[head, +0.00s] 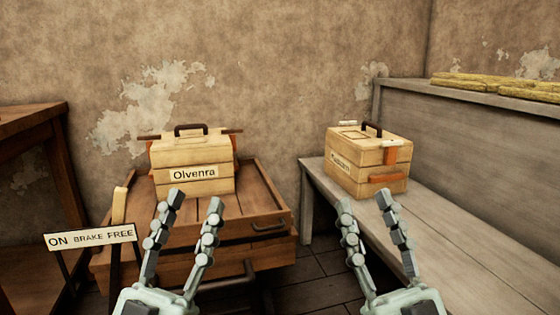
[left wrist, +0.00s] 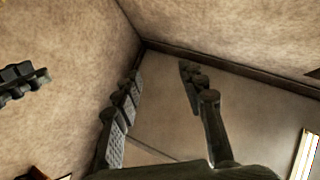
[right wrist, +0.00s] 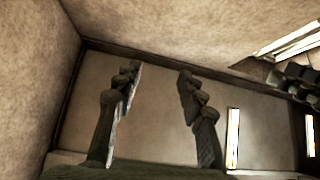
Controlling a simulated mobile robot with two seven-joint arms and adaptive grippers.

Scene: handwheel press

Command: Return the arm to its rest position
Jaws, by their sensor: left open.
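My left gripper (head: 195,200) is open and empty in the lower middle of the head view, its fingers pointing up and away. Its spread fingers also show in the left wrist view (left wrist: 160,80) with nothing between them. My right gripper (head: 363,204) is open and empty to the right of it. Its fingers stand apart in the right wrist view (right wrist: 158,75), also with nothing between them. Both grippers appear in front of the furniture and touch nothing that I can see.
A wooden box labelled Olvenra (head: 190,158) sits on a wooden cart (head: 255,205). A second labelled box (head: 345,178) stands on a grey bench (head: 450,235). A brake sign (head: 90,237) and wooden lever (head: 118,215) are at left. Yellow bars (head: 500,84) lie on the upper ledge.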

